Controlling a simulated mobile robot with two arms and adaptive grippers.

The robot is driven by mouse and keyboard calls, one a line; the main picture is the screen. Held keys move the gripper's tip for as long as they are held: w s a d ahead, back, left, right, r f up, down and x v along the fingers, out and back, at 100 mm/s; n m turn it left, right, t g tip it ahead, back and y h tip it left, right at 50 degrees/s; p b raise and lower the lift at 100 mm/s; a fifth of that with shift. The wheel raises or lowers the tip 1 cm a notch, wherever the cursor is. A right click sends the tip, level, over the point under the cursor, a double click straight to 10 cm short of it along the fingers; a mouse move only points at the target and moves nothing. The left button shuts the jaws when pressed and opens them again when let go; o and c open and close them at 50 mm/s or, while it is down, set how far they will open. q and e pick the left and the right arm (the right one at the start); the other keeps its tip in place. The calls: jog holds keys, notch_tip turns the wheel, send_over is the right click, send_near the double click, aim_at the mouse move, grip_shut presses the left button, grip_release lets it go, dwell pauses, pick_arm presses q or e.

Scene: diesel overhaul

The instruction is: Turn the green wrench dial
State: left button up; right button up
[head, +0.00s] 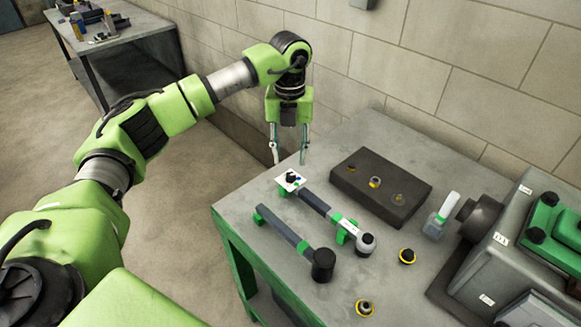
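Two long grey wrenches lie side by side on the workbench. The farther wrench (318,204) has a green band, a silver-grey round head and a white label, and its left end carries a small dark dial (292,178) on a white plate. The nearer wrench (281,230) has green bands and a dark cylindrical head. Both show green, so colour alone does not set one apart. My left gripper (289,160) points down just above and behind the dial, its two fingers apart and nothing visible between them. My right gripper is out of view.
The grey bench top (375,130) has a dark block (381,188) with small fittings at the back. Yellow-ringed parts (407,256) lie near the front. A bottle (440,217) and a grey engine (525,250) stand at right. A wall (400,60) runs behind.

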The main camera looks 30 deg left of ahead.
aim_at(290, 175)
pick_arm(q)
notch_tip(290, 175, down, 6)
jog(key=shift+w+f+p, duration=0.1)
jog(key=shift+p, duration=0.55)
jog(key=shift+f, duration=0.2)
grip_shut()
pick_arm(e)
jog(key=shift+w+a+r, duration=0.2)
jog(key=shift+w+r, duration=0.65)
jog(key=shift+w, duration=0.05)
